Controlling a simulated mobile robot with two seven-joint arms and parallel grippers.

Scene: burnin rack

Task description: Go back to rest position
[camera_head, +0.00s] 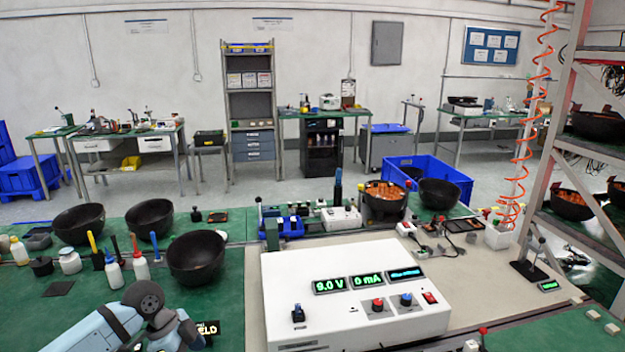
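My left arm (145,305) comes in at the bottom left. It is light blue with a dark round joint, and it bends down to the bottom edge. Its fingertips do not show in this view. My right arm and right gripper are out of view. A white power supply box (355,295) stands in front of me on the pale part of the bench, to the right of my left arm. Its displays read 9.0 V and 0 mA, with a third blue display beside them.
Black bowls (197,257) and white bottles (113,270) stand near my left arm. A dark sign (207,329) ending in "ELD" is partly hidden by it. A blue crate (428,172) and a bowl of orange parts (385,203) are farther back. A metal rack (553,135) stands right.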

